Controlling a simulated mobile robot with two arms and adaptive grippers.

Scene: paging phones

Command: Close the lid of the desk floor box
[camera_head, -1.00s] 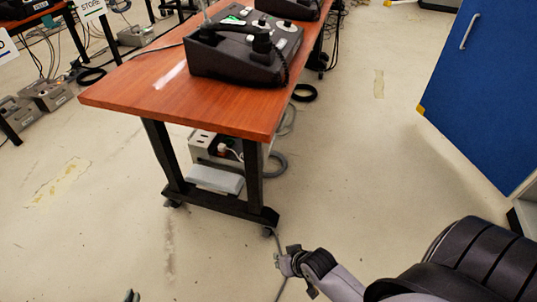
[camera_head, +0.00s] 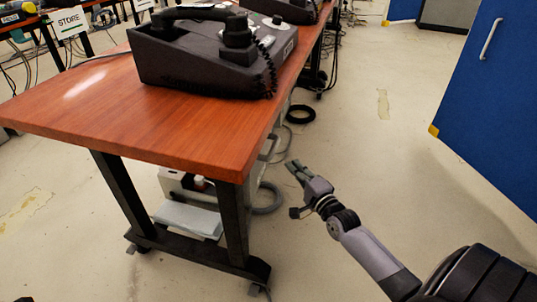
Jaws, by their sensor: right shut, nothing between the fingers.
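The desk floor box (camera_head: 172,181) is a pale box under the wooden desk, partly hidden by the desk top and its black legs. A light grey flap, seemingly its lid (camera_head: 188,219), hangs open at its near side, low above the desk's foot bar. A plug or socket shows in the box's open front. My right gripper (camera_head: 292,166) is shut and empty. It points up and left beside the desk's right edge, to the right of the box and apart from the lid. My left gripper is not in view.
The desk (camera_head: 135,120) carries a dark phone console (camera_head: 205,55) with a coiled cord. Its black front leg (camera_head: 235,222) stands between my right arm and the lid. A cable loops on the floor behind. A blue cabinet (camera_head: 490,110) stands right; floor between is clear.

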